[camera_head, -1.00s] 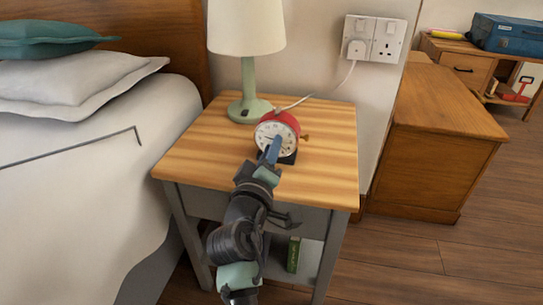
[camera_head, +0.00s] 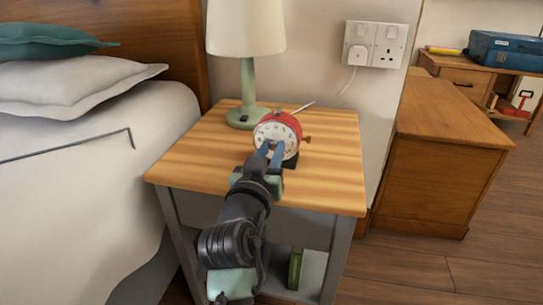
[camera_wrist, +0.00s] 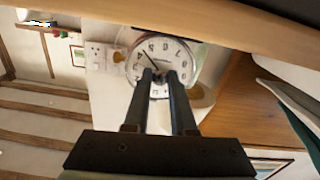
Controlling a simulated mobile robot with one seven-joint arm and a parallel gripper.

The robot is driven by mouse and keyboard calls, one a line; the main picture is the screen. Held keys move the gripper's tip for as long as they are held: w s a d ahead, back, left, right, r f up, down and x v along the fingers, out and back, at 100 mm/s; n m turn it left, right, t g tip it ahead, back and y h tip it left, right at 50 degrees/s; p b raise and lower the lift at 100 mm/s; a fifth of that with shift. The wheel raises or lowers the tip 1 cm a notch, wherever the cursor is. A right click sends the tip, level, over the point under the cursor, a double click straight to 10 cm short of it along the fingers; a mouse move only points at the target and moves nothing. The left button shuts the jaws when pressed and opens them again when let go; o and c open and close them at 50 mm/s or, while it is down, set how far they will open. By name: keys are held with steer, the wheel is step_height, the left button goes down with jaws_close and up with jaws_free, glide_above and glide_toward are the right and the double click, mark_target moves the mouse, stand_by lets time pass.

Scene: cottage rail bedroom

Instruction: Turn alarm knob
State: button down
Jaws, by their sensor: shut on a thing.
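The red alarm clock (camera_head: 273,127) stands on the wooden bedside table (camera_head: 190,165), its white dial facing my arm. A small brass-coloured knob (camera_head: 307,139) sticks out at its right side. My gripper (camera_head: 270,152) is in front of the lower dial, with its blue fingers side by side. In the wrist view, the fingertips (camera_wrist: 160,76) overlap the dial (camera_wrist: 183,58), which appears turned over. They are shut on a small part at the clock's face. The fingers hide that part, so I cannot tell its shape or whether it is the alarm knob.
A lamp (camera_head: 247,75) stands behind the clock on the table. A bed (camera_head: 70,190) is at the left, and a wooden cabinet (camera_head: 440,145) is at the right. The table's front and right top are clear. A green book (camera_head: 295,270) sits on the lower shelf.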

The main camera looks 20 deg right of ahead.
steer(key=shift+m, duration=0.7)
steer(key=c, duration=0.7)
jaws_free()
steer(key=p+v, duration=0.3)
steer(key=v, duration=1)
steer(key=shift+p, duration=0.4)
